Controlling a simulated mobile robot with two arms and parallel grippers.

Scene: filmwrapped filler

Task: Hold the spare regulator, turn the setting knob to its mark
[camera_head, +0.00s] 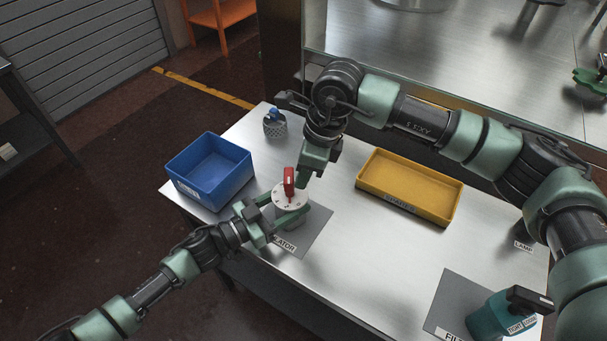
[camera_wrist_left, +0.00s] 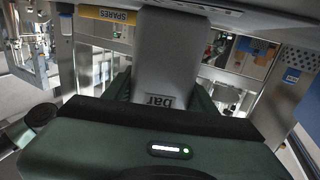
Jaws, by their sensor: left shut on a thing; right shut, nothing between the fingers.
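The regulator (camera_head: 282,199) is a pale round body with marks on its top face and a red setting knob (camera_head: 289,182) standing up from it. It is upright above the grey mat marked "...LATOR" (camera_head: 311,235); I cannot tell whether it touches the mat. My left gripper (camera_head: 287,213) is shut on the regulator's body, one finger on each side. In the left wrist view the grey body (camera_wrist_left: 165,65) with the word "bar" fills the space between the fingers. My right gripper (camera_head: 302,184) is shut and empty, pointing down close beside the red knob. Contact with the knob is unclear.
A blue bin (camera_head: 236,168) stands left, and a perforated grey item with a blue top (camera_head: 275,126) behind. A teal item (camera_head: 492,317) is on another grey mat (camera_head: 455,300) front right. The table (camera_head: 370,240) between is clear.

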